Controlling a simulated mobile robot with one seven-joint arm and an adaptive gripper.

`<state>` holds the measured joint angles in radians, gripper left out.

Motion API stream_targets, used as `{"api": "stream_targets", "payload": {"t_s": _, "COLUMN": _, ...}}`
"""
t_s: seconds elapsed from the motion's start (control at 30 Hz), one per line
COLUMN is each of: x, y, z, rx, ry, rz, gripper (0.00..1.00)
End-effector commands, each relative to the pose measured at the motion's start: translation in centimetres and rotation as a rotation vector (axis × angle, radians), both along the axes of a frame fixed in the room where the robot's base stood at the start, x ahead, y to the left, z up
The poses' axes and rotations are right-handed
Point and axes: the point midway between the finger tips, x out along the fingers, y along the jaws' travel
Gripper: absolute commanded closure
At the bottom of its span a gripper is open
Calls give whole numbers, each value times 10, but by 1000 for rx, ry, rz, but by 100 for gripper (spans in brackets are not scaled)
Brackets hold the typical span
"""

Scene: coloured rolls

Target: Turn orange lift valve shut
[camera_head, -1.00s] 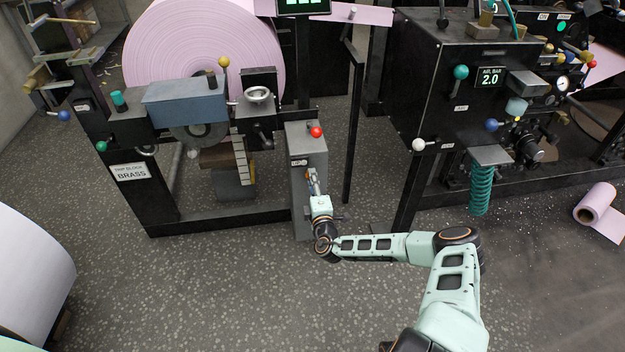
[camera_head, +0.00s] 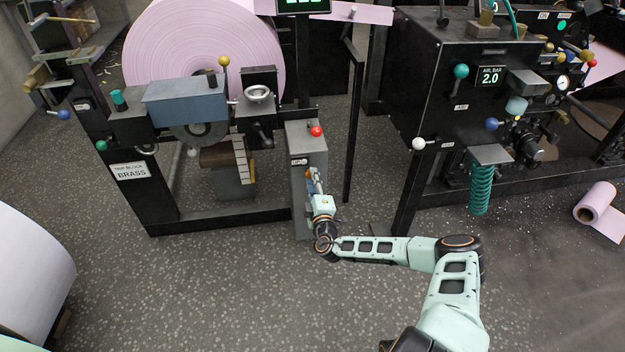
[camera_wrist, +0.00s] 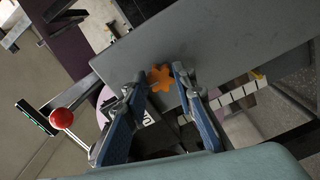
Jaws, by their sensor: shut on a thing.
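The orange lift valve (camera_wrist: 160,78) is a small lobed knob on the side face of the grey box (camera_wrist: 205,50). In the wrist view my gripper (camera_wrist: 161,77) has its two blue-sided fingers on either side of the knob, shut on it. In the head view my gripper (camera_head: 314,183) is at the front of the same grey box (camera_head: 305,145), and only a sliver of orange shows beside the fingers. The knob's exact turn angle cannot be told.
A red ball-topped lever (camera_head: 316,131) stands on top of the grey box. A black post (camera_head: 354,130) rises close to its right. The black machine with the pink roll (camera_head: 205,50) is at left. The floor in front is clear.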

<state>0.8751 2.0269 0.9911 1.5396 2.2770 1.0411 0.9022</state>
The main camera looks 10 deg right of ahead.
Motion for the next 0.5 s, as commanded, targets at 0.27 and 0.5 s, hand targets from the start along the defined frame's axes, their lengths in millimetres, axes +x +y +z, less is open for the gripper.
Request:
{"api": "stream_targets", "payload": {"t_s": 0.27, "x": 0, "y": 1, "z": 0, "rx": 1, "ry": 0, "rz": 1, "gripper": 58}}
{"api": "stream_targets", "payload": {"t_s": 0.5, "x": -2, "y": 0, "z": 0, "rx": 0, "ry": 0, "rz": 0, "gripper": 58}}
